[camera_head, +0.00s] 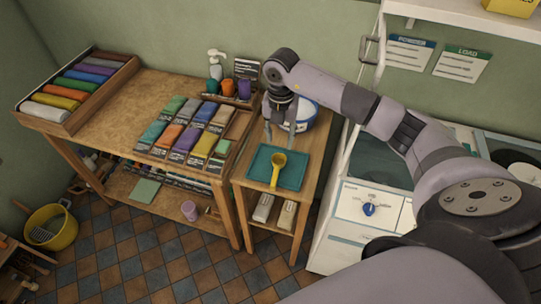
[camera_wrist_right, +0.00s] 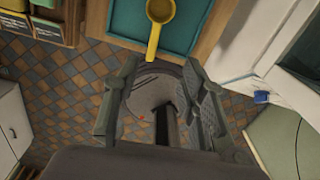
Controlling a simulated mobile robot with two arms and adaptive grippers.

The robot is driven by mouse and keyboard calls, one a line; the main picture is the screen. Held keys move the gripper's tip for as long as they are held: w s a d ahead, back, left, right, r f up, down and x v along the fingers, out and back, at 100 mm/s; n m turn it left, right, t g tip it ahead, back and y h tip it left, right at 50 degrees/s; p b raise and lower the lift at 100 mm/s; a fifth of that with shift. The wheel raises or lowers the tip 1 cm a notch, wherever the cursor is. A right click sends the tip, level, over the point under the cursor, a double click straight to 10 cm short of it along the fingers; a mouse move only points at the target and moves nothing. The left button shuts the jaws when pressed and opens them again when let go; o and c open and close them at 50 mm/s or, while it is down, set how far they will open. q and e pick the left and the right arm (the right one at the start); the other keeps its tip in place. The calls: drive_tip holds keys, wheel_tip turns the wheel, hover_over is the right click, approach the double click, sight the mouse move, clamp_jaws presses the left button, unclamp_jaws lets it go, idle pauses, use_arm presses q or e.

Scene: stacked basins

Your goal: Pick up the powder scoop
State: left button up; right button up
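The yellow powder scoop (camera_head: 279,168) lies on a teal tray (camera_head: 261,174) on the small wooden table, its handle toward the front. In the right wrist view the scoop (camera_wrist_right: 158,14) shows at the top edge, part of its bowl cut off, on the teal tray (camera_wrist_right: 194,20). My right gripper (camera_head: 280,136) hangs fingers down above the back of the tray, behind the scoop. In the wrist view its fingers (camera_wrist_right: 160,78) are apart with nothing between them, and the scoop is beyond the tips. My left gripper is not in view.
A white and blue tub (camera_head: 303,114) stands behind the tray, partly hidden by my right arm. The workbench at left holds rolled coloured cloths (camera_head: 86,77) in a wooden tray and several coloured packets (camera_head: 186,135). A white cabinet (camera_head: 352,202) stands close on the right.

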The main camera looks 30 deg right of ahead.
wheel_tip(320, 180, down, 6)
drive_tip(key=b, duration=0.7)
hover_over(276, 170)
drive_tip(key=f, duration=0.5)
drive_tip(key=shift+s+d, duration=0.15)
drive_tip(key=shift+s, duration=0.25)
drive_tip(key=f+b, duration=0.2)
drive_tip(key=f, duration=0.1)
drive_tip(key=f+b, duration=0.1)
drive_tip(key=b, duration=0.1)
drive_tip(key=shift+w+a+f, duration=0.15)
drive_tip(key=shift+w+a, duration=0.05)
drive_tip(key=shift+w, duration=0.1)
drive_tip(key=shift+f, duration=0.5)
drive_tip(key=shift+r, duration=0.1)
drive_tip(key=shift+c, duration=0.4)
clamp_jaws()
